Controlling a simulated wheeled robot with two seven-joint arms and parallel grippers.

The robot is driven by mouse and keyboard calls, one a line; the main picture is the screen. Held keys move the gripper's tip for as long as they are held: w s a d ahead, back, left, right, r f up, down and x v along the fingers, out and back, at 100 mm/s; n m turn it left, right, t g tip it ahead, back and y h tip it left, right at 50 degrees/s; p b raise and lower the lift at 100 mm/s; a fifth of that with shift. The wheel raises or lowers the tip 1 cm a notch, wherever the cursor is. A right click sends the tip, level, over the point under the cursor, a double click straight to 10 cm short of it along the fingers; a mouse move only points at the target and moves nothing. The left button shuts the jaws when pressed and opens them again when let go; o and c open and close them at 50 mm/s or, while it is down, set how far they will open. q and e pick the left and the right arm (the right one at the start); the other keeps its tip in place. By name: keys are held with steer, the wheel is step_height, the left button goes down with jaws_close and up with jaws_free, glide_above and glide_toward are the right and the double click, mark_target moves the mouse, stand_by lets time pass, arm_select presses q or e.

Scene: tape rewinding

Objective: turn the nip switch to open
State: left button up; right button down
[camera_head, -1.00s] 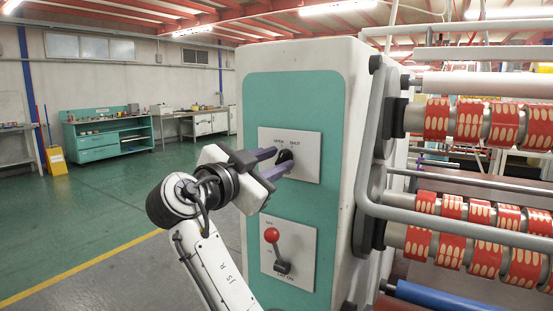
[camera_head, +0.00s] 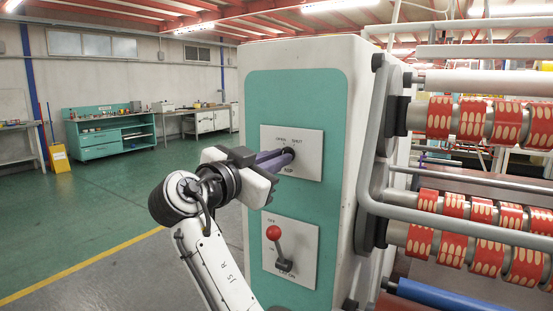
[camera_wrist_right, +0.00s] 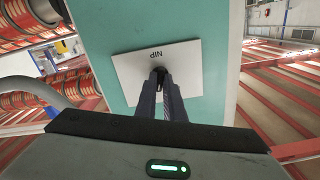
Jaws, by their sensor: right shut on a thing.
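The nip switch (camera_head: 289,151) is a small dark knob on a pale square plate (camera_head: 309,165) on the teal machine panel. OPEN is lettered at the plate's upper left, SHUT at its upper right and NIP at the bottom. My right gripper (camera_head: 284,157) reaches in from the left with its purple fingers close together, shut on the switch. The fingers hide much of the knob, so its exact angle is unclear. In the right wrist view, the fingertips (camera_wrist_right: 160,80) meet at the dark switch (camera_wrist_right: 159,72), with the NIP lettering upside down beyond. My left gripper is not in view.
Below on the same panel is a second plate with a red-knobbed lever (camera_head: 276,238). At right, grey guide bars (camera_head: 440,230) and red patterned tape rolls (camera_head: 470,118) stick out from the machine. The floor (camera_head: 100,215) at left is free.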

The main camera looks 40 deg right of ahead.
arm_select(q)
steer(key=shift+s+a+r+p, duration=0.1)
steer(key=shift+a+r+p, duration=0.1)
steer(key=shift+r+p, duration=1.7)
arm_select(e)
steer(key=shift+n, duration=4.8)
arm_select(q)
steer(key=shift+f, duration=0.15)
arm_select(e)
steer(key=c, duration=1.9)
jaws_free()
steer(key=shift+o, duration=0.2)
